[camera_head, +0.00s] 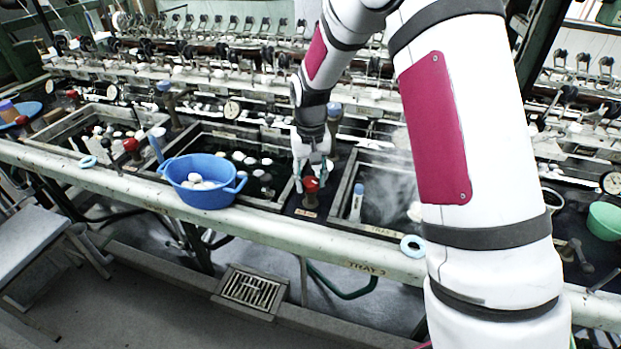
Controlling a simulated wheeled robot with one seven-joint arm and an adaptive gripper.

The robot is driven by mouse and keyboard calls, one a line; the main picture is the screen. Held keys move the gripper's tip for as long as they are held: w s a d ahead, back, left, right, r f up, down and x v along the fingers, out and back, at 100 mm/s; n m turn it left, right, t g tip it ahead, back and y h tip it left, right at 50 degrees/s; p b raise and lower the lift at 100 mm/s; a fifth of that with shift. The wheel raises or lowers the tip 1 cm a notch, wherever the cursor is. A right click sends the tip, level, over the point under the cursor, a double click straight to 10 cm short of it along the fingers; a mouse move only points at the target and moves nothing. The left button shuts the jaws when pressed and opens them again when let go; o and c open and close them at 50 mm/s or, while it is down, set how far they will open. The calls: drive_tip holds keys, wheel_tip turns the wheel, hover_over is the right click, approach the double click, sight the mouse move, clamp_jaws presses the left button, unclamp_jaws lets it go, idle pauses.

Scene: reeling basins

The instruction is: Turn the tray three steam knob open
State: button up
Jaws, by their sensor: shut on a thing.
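A red steam knob (311,185) stands on the dark ledge between two basins, just left of the steaming tray three basin (343,196). My gripper (312,178) points down from above, with its fingers on either side of the knob, shut on it. Part of the knob's top is hidden by the fingers. A "TRAY 3" label (366,269) is on the front rail. How far the knob is turned cannot be told from this view.
A blue tub (205,193) with white cocoons sits on the rail to the left. A bottle-like white and blue object (357,200) stands by the basin's left wall. A pale blue ring (413,246) lies on the rail. My arm hides much of the right side.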

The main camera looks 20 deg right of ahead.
sight(311, 181)
drive_tip(key=shift+n, duration=1.2)
drive_tip(key=o, duration=1.1)
drive_tip(key=shift+o, duration=0.2)
wheel_tip(311, 181, up, 12)
drive_tip(key=shift+r, duration=0.1)
